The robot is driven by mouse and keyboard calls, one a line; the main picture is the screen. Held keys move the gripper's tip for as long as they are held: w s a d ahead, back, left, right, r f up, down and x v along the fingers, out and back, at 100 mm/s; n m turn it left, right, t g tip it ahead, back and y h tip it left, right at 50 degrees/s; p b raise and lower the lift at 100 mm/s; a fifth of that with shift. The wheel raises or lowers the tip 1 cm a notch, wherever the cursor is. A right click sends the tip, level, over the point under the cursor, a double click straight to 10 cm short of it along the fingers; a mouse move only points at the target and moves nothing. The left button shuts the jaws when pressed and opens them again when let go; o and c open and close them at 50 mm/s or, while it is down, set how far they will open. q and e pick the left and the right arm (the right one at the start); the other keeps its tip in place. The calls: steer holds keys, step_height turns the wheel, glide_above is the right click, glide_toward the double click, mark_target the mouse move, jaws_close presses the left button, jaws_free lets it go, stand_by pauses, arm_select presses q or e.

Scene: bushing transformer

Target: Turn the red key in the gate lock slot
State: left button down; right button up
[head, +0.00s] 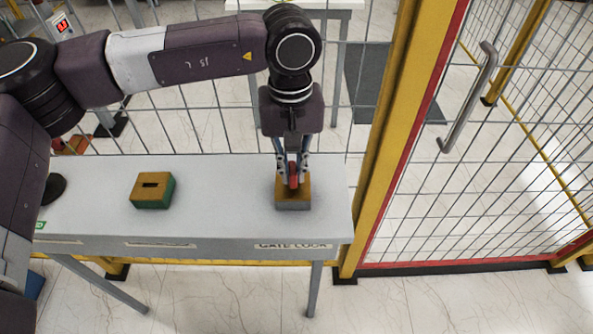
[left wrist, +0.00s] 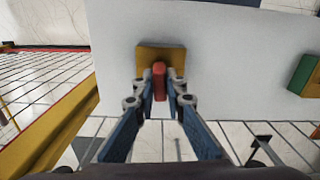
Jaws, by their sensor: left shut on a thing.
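The red key (head: 293,181) stands in the top of the gate lock block (head: 290,202), which has a yellow top and grey sides, at the right end of the grey table. My left gripper (head: 291,176) points down from above and is shut on the red key. In the left wrist view the key (left wrist: 159,82) sits between the two fingertips, with the yellow lock top (left wrist: 149,54) around and behind it. The slot itself is hidden by the key and fingers. My right gripper is in neither view.
Another block, yellow-topped with green sides and an empty dark slot (head: 152,190), stands to the left on the grey table (head: 230,222). A "GATE LOCK" label is on the table's front edge. A yellow post (head: 402,130) and mesh gate with a grey handle (head: 468,97) stand at right.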

mark_target(293, 168)
arm_select(q)
steer(key=shift+m, duration=0.4)
steer(key=c, duration=1.9)
jaws_free()
steer(key=shift+r, duration=0.15)
step_height(293, 168, up, 12)
